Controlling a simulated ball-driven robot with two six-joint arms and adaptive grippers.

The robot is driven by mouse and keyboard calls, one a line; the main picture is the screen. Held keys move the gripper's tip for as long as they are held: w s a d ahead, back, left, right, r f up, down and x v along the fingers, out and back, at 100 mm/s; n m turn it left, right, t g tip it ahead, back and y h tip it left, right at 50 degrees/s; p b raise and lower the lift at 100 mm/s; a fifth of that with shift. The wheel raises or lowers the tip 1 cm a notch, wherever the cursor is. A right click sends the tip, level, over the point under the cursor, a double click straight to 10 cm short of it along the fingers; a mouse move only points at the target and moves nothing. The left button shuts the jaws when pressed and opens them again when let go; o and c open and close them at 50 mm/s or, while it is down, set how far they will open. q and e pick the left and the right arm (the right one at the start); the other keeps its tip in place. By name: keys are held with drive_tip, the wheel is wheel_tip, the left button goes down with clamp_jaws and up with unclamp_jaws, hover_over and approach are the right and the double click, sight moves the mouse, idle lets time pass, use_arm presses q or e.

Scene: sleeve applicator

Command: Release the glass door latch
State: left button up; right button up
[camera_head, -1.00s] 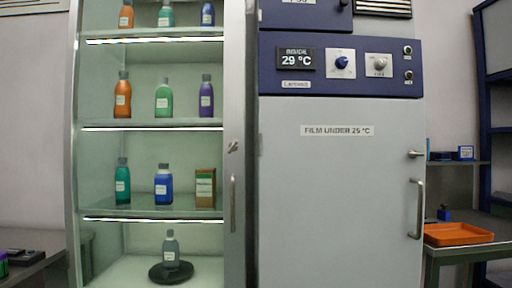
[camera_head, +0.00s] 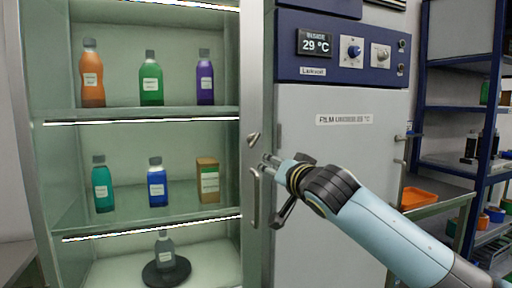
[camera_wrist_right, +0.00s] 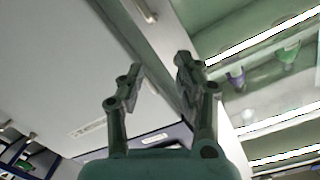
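The glass-fronted cabinet's metal door frame (camera_head: 256,60) stands upright in the head view. A small latch (camera_head: 254,139) sits on it, tilted up to the right, above a vertical bar handle (camera_head: 254,197). My right gripper (camera_head: 267,167) comes in from the right, its fingertips just below and right of the latch and near the handle's top. No grip on the latch shows. In the right wrist view my right gripper (camera_wrist_right: 160,72) is open, with a clear gap and nothing between its fingers. My left gripper is out of view.
Cabinet shelves hold several bottles and a carton (camera_head: 208,181); a grey bottle (camera_head: 165,249) stands on a dark disc. A grey oven door (camera_head: 340,145) with a blue control panel (camera_head: 330,45) is to the right. An orange tray (camera_head: 418,197) and blue shelving stand further right.

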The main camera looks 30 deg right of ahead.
drive_tip(key=t, duration=0.1)
approach(256, 140)
drive_tip(key=shift+m, duration=0.3)
drive_tip(key=p+x, duration=0.2)
drive_tip(key=x, duration=0.6)
drive_tip(key=shift+w+d+r+p, duration=0.1)
drive_tip(key=shift+w+d+p, duration=0.05)
drive_tip(key=shift+w+p, duration=0.2)
drive_tip(key=shift+w+d, duration=0.1)
drive_tip(key=shift+w, duration=0.35)
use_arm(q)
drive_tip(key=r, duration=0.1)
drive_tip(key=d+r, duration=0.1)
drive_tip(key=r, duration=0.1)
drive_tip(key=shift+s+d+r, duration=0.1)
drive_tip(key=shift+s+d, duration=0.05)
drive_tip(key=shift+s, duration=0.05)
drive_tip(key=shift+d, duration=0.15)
use_arm(e)
clamp_jaws()
